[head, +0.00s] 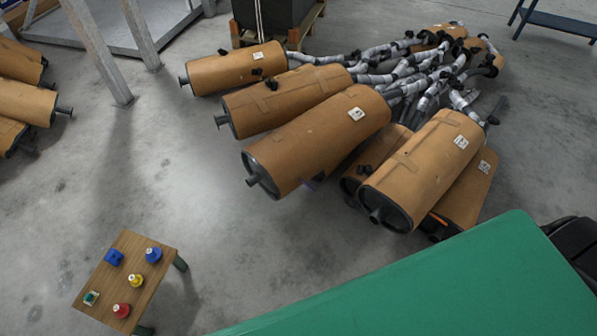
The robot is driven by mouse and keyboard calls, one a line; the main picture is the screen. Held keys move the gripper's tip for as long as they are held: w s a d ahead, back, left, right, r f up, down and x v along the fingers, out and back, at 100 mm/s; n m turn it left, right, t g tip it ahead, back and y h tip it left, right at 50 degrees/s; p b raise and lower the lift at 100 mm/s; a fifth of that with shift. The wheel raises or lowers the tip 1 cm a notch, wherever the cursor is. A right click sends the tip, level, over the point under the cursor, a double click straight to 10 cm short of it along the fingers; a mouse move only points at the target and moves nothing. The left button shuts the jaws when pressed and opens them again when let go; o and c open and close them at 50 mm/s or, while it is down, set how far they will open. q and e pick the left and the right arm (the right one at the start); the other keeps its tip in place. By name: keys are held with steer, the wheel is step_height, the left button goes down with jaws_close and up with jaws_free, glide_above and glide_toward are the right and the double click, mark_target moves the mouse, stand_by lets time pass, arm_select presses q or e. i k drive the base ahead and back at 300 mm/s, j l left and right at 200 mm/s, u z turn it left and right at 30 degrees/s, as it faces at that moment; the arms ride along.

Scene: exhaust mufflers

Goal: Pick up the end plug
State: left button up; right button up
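A small wooden table (118,270) stands on the floor at the lower left. On it are a blue knobbed piece (153,255), a yellow one (135,280) and a red one (121,310). A blue block-like piece (114,257) and a green and white piece (91,298) lie along its left side. I cannot tell which of these is the end plug. Neither of my grippers shows in the head view.
Several brown mufflers (320,145) with grey pipes lie across the middle and right. More mufflers (25,102) lie at the left edge. A green surface (450,290) fills the lower right, with a black object (575,240) beside it. Bare floor surrounds the small table.

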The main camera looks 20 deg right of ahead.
mark_target(136, 280)
steer(key=z, duration=0.2)
steer(key=u, duration=1.45)
